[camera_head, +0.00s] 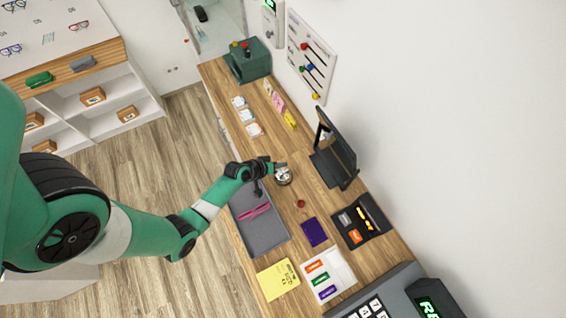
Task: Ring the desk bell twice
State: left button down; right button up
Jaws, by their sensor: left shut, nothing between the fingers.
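The desk bell (283,176) is a small silver dome on a dark base, standing on the wooden desk (285,215). My left arm reaches in from the left, and its gripper (280,165) is shut and empty at the bell's upper left edge. The fingertips overlap the bell's edge in this view. I cannot tell whether they touch it or hover above it. My right gripper is not in view.
A grey tray (266,238) with pink glasses lies below the gripper. A black stand (335,160) and a black organizer (378,230) are to the right. A small red object (300,203), purple cloth (314,232) and yellow pad (278,279) lie nearby.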

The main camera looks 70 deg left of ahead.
pick_arm(q)
jog(key=shift+f+b, duration=1.15)
jog(key=shift+f, duration=0.7)
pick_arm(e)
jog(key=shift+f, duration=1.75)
pick_arm(q)
jog(key=shift+f, duration=0.1)
jog(key=shift+f+b, duration=0.3)
jog(key=shift+b, duration=0.05)
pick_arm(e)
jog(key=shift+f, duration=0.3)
pick_arm(q)
jog(key=shift+f+b, duration=0.45)
jog(key=shift+f, duration=0.05)
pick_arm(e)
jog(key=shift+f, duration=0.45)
pick_arm(q)
jog(key=shift+r, duration=0.2)
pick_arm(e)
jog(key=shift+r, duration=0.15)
pick_arm(q)
jog(key=shift+r+p, duration=0.75)
jog(key=shift+p, duration=0.15)
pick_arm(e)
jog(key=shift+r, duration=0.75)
